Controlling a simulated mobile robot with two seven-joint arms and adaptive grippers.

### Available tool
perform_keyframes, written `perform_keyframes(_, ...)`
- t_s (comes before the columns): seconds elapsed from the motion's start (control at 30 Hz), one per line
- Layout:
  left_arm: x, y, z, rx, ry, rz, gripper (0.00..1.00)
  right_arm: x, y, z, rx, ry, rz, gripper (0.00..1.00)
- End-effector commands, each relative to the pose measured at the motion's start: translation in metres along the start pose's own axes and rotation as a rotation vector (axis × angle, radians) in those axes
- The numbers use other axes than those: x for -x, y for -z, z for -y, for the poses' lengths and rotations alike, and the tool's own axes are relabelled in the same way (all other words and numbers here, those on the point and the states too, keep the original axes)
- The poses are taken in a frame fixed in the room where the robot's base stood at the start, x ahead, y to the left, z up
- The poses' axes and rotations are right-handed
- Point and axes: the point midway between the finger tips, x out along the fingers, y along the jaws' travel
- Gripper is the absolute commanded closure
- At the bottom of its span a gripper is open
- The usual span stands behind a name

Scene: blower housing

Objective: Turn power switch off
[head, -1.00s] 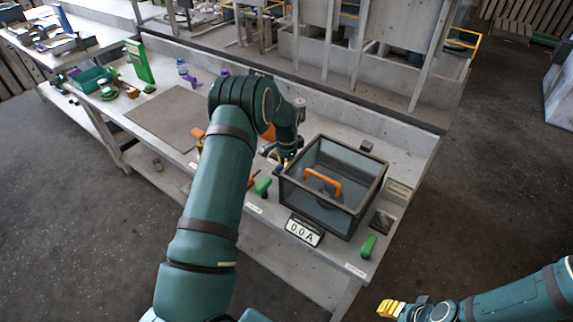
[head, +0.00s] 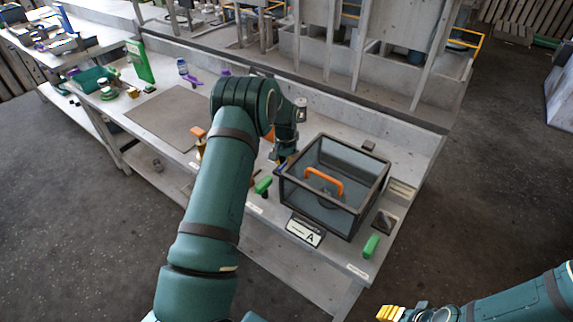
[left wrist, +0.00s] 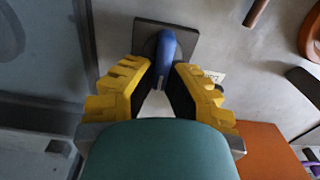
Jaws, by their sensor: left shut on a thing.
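The power switch looks to be the blue handle (left wrist: 166,55) on a dark square plate (left wrist: 190,42) in the left wrist view. My left gripper (left wrist: 164,82) has its yellow fingers on both sides of the handle, shut on it. In the head view, the left gripper (head: 281,163) is beside the left wall of the glass-sided box, and my arm and wrist partly hide the switch. My right gripper (head: 390,313) is low at the bottom right, away from the bench; its jaw opening is unclear.
A dark-framed clear box (head: 335,190) with an orange handle (head: 325,180) stands right of the left gripper. A display (head: 304,231) showing "A" is at the front edge. Green handles (head: 263,185) and (head: 371,246) stand nearby. A brown mat (head: 165,115) lies to the left.

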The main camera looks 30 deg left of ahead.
Motion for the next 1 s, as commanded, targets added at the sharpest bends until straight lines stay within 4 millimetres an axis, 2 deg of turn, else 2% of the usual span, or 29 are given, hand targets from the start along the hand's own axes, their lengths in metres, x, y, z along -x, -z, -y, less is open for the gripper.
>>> perform_keyframes(0.5,-0.0021,-0.0025,0.0047,0.392,-0.001,0.005,1.0,-0.0046,-0.0022,-0.0017,0.001,0.0,0.005,0.53)
perform_keyframes(1.0,-0.0021,-0.0034,0.0062,0.503,-0.001,0.006,1.0,-0.0051,-0.0025,-0.0019,0.001,0.0,0.006,0.53)
